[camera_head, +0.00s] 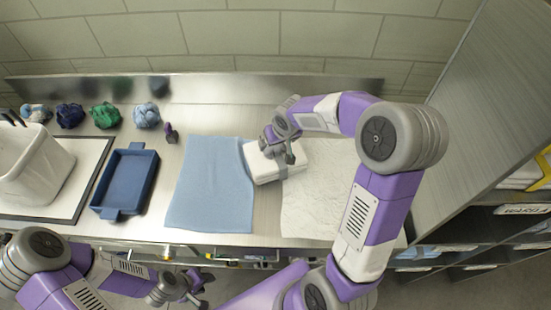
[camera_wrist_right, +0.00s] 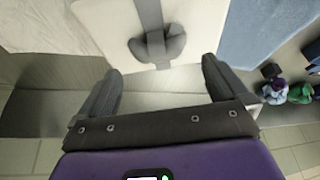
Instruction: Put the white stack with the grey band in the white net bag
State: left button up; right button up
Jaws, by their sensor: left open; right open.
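The white stack (camera_head: 262,170) with a grey band lies on the counter, across the edges of the blue cloth and white cloth. My right gripper (camera_head: 282,150) is over its far side and partly hides it. In the right wrist view the stack (camera_wrist_right: 112,30) has a grey band (camera_wrist_right: 150,15) with a rounded grey piece. The open jaws of my right gripper (camera_wrist_right: 160,85) stand apart at its edge, with nothing held between them. A white open-topped container (camera_head: 35,170) with dark handles, perhaps the net bag, stands at the far left. My left gripper (camera_head: 190,292) is open and empty below the counter's front edge.
A blue tray (camera_head: 127,183) lies right of the container. Several crumpled bundles, including a green one (camera_head: 105,115), line the back left, with a small purple item (camera_head: 170,132) nearby. The blue cloth (camera_head: 210,190) and white cloth (camera_head: 308,205) lie flat. A grey cabinet (camera_head: 490,90) bounds the right.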

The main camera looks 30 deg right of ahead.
aim_at(277, 146)
jog(key=x, duration=0.5)
jog(key=shift+s+d+f+b, duration=0.1)
jog(key=shift+f+b, duration=0.1)
jog(key=shift+b, duration=0.1)
jog(key=shift+c, duration=0.5)
jog(key=shift+r, duration=0.1)
grip_shut()
